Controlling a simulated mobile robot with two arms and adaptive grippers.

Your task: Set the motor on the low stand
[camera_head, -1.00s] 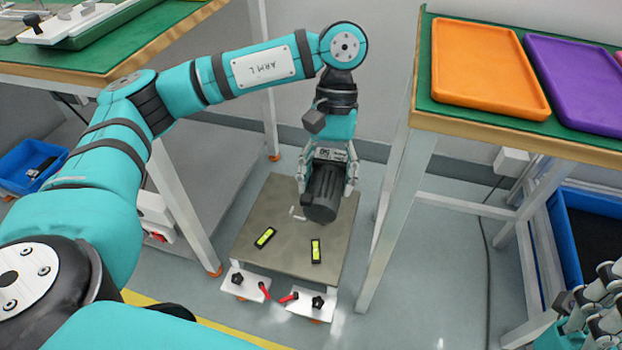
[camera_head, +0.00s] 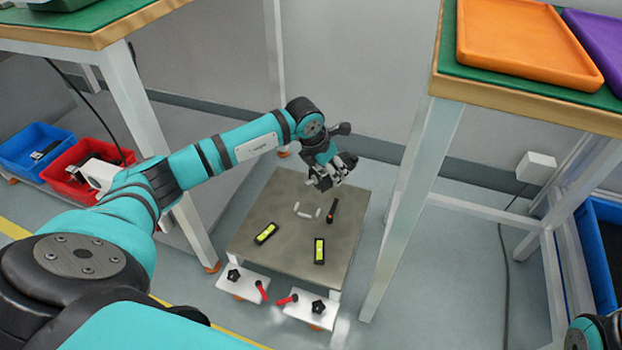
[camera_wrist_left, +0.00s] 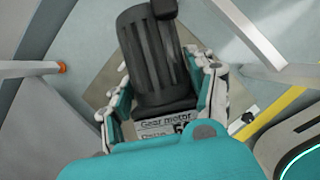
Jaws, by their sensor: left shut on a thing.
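The motor (camera_wrist_left: 155,55) is a dark, ribbed cylinder with a "Gear motor" label in the left wrist view. My left gripper (camera_head: 334,178) is shut on it, with fingers on both sides of its labelled end. In the head view the motor (camera_head: 324,184) is a small dark shape, mostly hidden by the fingers. The low stand (camera_head: 290,240) has a grey-brown top. The gripper and motor are over its far right part; I cannot tell whether the motor touches it. My right gripper is out of view; only part of that arm shows at the bottom right.
On the stand lie two yellow-green and black items (camera_head: 266,233) (camera_head: 319,250), small white pieces (camera_head: 307,212) and a dark stick-like item (camera_head: 332,210). Red handles (camera_head: 287,300) sit at its front. Taller tables flank it; the right one's leg (camera_head: 400,215) is close.

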